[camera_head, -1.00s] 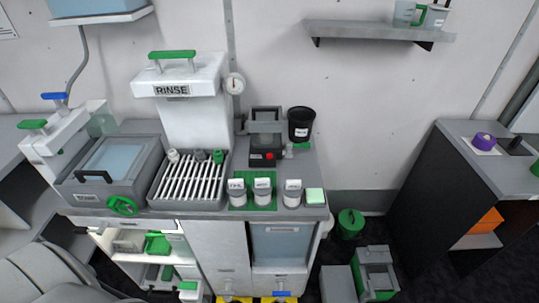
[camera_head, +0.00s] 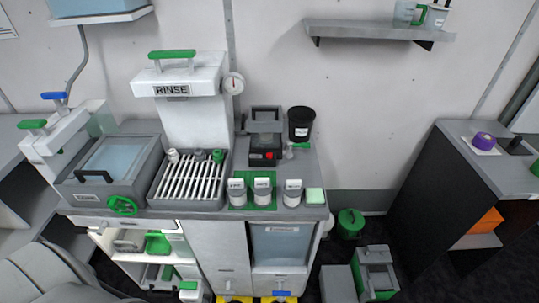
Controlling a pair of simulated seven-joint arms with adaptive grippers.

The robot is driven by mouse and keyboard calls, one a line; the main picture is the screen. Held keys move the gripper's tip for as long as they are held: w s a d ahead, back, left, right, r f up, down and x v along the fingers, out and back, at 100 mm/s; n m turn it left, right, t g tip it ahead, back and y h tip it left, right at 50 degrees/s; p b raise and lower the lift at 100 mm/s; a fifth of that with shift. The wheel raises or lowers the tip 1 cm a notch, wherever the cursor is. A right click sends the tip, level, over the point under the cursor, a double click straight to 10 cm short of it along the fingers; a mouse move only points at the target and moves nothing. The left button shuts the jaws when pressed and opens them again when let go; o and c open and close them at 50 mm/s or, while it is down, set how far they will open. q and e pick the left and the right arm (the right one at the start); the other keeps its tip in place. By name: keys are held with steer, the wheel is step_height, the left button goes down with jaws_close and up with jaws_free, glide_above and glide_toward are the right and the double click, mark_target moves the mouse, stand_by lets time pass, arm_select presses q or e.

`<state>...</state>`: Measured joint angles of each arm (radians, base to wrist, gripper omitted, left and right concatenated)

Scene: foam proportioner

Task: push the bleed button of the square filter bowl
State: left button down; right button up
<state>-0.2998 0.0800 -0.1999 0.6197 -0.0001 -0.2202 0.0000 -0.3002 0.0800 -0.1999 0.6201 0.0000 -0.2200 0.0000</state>
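A square dark-framed unit (camera_head: 265,130) with a grey see-through body stands at the back of the counter, right of the white rinse tower. A red button (camera_head: 269,155) shows low on its front. It looks like the square filter bowl, but I cannot tell for certain which part is the bleed button. Neither of my grippers shows in this view.
A slatted rack (camera_head: 187,181) and a grey basin (camera_head: 108,170) fill the counter's left. Several labelled white cups (camera_head: 292,193) stand in front of the unit. A black cup (camera_head: 301,123) stands right of it. A wall shelf (camera_head: 380,30) hangs above.

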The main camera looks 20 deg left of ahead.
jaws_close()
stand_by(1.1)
